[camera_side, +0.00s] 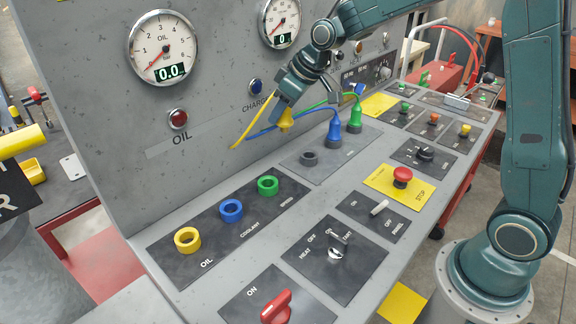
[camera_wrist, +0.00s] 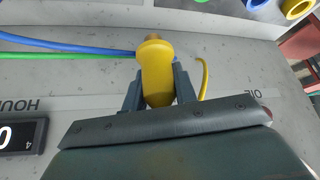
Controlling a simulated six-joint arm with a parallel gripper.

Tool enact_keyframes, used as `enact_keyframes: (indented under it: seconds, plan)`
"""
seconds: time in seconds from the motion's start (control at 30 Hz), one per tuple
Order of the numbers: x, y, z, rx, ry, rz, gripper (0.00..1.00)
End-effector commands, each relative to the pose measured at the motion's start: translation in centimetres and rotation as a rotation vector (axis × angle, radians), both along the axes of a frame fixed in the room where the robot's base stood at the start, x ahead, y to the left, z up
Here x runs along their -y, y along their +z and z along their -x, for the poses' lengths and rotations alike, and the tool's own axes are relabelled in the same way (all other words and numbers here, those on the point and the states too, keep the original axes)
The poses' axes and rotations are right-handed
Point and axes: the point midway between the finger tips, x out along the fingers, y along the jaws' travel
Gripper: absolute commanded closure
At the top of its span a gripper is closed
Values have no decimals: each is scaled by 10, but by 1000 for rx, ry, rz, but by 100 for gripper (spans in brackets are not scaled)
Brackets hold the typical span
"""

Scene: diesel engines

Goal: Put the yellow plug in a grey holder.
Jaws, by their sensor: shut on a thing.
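My gripper (camera_side: 287,100) is shut on the yellow plug (camera_side: 285,119), in the air in front of the grey upright panel. In the wrist view the yellow plug (camera_wrist: 156,72) sits between the two fingers of my gripper (camera_wrist: 158,88). A yellow cable hangs from it to the left in the side view. An empty grey holder (camera_side: 309,158) stands on a dark plate below and right of the plug. The blue plug (camera_side: 334,131) and green plug (camera_side: 355,118) stand upright further back on that plate; their seats are hidden.
Empty yellow (camera_side: 187,239), blue (camera_side: 231,210) and green (camera_side: 268,185) rings stand on the front-left plate. Blue and green cables (camera_side: 300,112) run close by my gripper. A red stop button (camera_side: 402,175), switches and a key (camera_side: 338,245) rise from the console to the right.

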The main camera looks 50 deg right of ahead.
Motion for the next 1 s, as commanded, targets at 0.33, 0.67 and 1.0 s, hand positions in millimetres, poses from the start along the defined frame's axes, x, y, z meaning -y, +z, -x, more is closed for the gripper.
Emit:
enact_keyframes:
  seconds: [0.33,0.67,1.0]
  plan:
    - [62,-18,22,4,-102,-3,96]
    - [67,-20,25,3,-111,-3,96]
    - [67,-27,25,3,-111,-5,96]
